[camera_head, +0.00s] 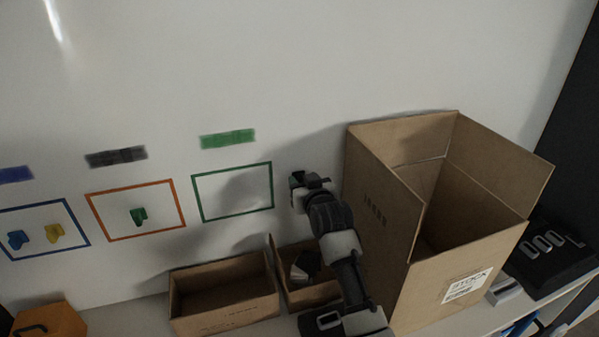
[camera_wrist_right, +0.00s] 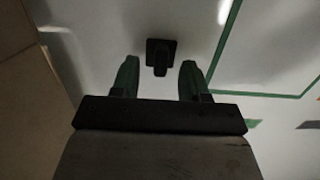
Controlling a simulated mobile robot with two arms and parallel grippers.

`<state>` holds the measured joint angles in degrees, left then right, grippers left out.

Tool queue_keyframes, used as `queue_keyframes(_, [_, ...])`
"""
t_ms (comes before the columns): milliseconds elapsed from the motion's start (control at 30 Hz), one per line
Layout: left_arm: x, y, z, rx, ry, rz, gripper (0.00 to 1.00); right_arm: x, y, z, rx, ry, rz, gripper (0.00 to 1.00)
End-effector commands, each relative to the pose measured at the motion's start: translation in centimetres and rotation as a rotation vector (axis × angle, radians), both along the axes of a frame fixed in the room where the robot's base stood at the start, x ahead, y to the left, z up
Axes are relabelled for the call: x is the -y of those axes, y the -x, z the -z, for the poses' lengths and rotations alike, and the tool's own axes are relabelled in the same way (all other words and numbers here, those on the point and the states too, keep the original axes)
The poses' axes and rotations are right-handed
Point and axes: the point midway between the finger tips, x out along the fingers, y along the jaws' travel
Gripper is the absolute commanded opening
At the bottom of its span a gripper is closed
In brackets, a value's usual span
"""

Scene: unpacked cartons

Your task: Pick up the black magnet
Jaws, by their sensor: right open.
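The black magnet (camera_wrist_right: 160,52) shows in the right wrist view, a small square base with a knob on the pale board. My right gripper (camera_wrist_right: 159,68) is open, its two green-tinted fingers to either side of the magnet's line. The magnet appears just ahead of the fingertips; I cannot tell the exact gap, and no grip on it shows. In the head view my right gripper (camera_head: 298,181) is close to the board, right of the green frame (camera_head: 233,192). The magnet cannot be made out there. My left gripper is out of view.
A tall open carton (camera_head: 385,200) stands just right of my right arm. Low open boxes (camera_head: 225,312) sit on the shelf below. The board holds an orange frame with a green magnet (camera_head: 139,217), and a blue frame with blue (camera_head: 18,240) and yellow (camera_head: 54,233) magnets.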

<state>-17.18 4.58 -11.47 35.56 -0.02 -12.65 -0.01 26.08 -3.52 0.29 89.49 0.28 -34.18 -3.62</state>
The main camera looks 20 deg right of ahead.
Motion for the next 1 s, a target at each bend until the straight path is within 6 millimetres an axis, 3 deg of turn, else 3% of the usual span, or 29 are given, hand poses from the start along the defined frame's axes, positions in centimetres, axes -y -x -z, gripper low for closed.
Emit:
queue_keyframes(133, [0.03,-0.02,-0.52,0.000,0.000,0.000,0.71,-0.06,-1.07,0.16,-0.001,0.000,0.000,0.45])
queue_keyframes(400, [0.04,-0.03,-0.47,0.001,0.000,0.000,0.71,-0.06,-1.23,0.34,0.000,-0.001,0.000,0.45])
queue_keyframes(700, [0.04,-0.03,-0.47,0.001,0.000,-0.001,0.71,-0.06,-1.21,0.33,-0.001,-0.001,0.000,0.00])
queue_keyframes(1000, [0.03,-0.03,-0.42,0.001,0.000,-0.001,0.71,-0.05,-1.20,0.33,-0.001,0.000,0.000,0.00])
